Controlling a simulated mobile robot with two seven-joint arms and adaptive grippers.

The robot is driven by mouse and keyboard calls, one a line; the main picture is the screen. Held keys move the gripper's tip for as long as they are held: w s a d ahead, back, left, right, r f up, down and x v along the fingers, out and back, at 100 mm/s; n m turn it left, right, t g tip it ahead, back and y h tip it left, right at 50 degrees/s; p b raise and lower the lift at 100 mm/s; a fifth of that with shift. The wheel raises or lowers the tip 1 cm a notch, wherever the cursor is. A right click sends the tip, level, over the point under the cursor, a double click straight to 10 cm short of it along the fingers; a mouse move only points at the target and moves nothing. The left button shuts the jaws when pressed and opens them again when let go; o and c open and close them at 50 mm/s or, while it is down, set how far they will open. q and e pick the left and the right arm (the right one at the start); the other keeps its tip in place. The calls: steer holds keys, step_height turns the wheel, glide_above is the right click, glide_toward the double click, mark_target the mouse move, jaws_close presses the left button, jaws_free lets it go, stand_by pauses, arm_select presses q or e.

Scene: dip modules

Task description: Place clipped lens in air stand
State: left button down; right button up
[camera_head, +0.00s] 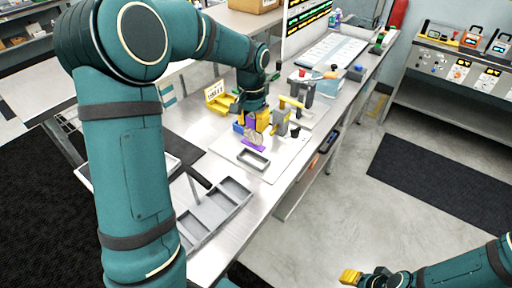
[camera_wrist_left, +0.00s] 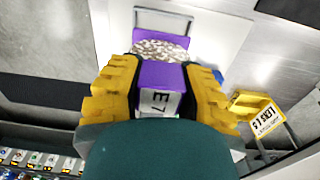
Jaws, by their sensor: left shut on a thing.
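My left gripper (camera_head: 256,122) is over the white mat on the bench. In the left wrist view its yellow fingers (camera_wrist_left: 160,88) are shut on the purple clip (camera_wrist_left: 158,74), which carries a white tag reading E7. The clear, speckled lens (camera_wrist_left: 160,48) sits at the clip's far end; in the head view the lens (camera_head: 254,137) is partly hidden and small. A grey rectangular frame (camera_head: 265,163) lies on the mat in front of it. I cannot tell which item is the air stand. My right gripper (camera_head: 350,277) is low at the bottom right, away from the bench.
A grey divided tray (camera_head: 204,229) is at the near bench end. A yellow sign holder (camera_head: 217,94) stands left of my gripper. A grey and yellow fixture (camera_head: 281,122) stands close on its right. A clear bin (camera_head: 327,84) is farther back.

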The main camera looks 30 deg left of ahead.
mark_target(253, 144)
arm_select(q)
steer(key=shift+f+b, duration=0.45)
steer(key=shift+f, duration=3.1)
steer(key=shift+f, duration=0.1)
steer(key=c, duration=0.7)
jaws_free()
steer(key=shift+f, duration=0.1)
steer(key=shift+r, duration=0.5)
step_height(253, 144, up, 11)
steer(key=shift+a+r+p, duration=0.1)
steer(key=shift+r+p, duration=0.1)
steer(key=shift+p, duration=0.7)
steer(key=shift+s, duration=0.1)
